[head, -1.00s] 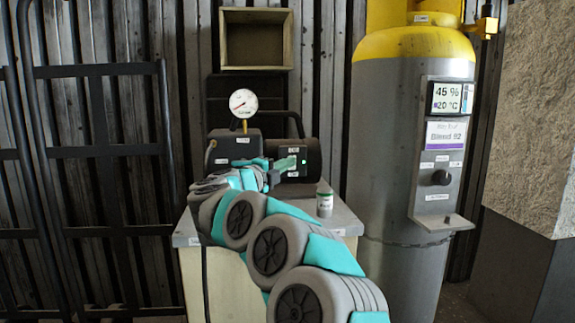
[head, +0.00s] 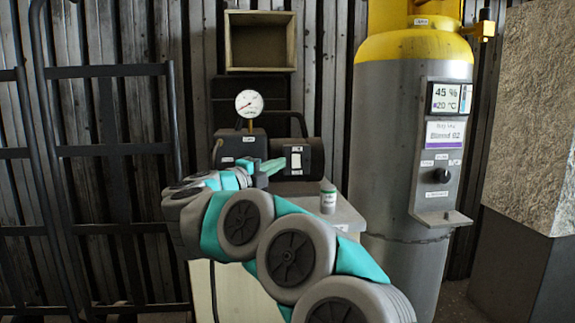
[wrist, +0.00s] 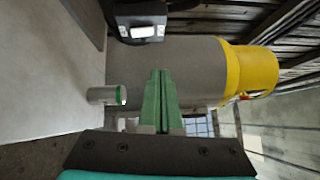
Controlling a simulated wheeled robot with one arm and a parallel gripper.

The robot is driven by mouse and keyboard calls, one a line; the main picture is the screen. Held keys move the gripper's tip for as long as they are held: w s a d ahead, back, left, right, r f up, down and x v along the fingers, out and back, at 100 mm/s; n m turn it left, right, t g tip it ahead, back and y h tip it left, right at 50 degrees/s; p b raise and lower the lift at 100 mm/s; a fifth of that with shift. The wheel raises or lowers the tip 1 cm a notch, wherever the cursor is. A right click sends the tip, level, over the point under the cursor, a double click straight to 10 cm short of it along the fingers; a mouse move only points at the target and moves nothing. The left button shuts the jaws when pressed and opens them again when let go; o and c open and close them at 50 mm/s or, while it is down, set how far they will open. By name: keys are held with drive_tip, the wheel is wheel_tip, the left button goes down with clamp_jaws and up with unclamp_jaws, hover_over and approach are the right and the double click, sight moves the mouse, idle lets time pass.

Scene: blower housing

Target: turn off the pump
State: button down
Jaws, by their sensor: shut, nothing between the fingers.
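The pump (head: 267,149) is a black machine with a carry handle and a white dial gauge (head: 249,104), on the small cabinet top. Its front end carries a white rocker switch (head: 296,161) between small labels; the switch also shows at the top of the wrist view (wrist: 147,31). No green light shows on that face. My gripper (head: 276,164) has green fingers, shut together and empty, pointing right, just left of the switch face in the head view. In the wrist view the fingers (wrist: 160,90) point up the picture, apart from the switch.
A small can with a green rim (head: 328,198) stands on the cabinet top (head: 347,219), right of my arm. A large grey and yellow cylinder (head: 400,150) with a control panel stands at the right. Black racks are at the left.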

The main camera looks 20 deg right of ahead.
drive_tip(key=shift+v, duration=1.4)
drive_tip(key=shift+r, duration=0.15)
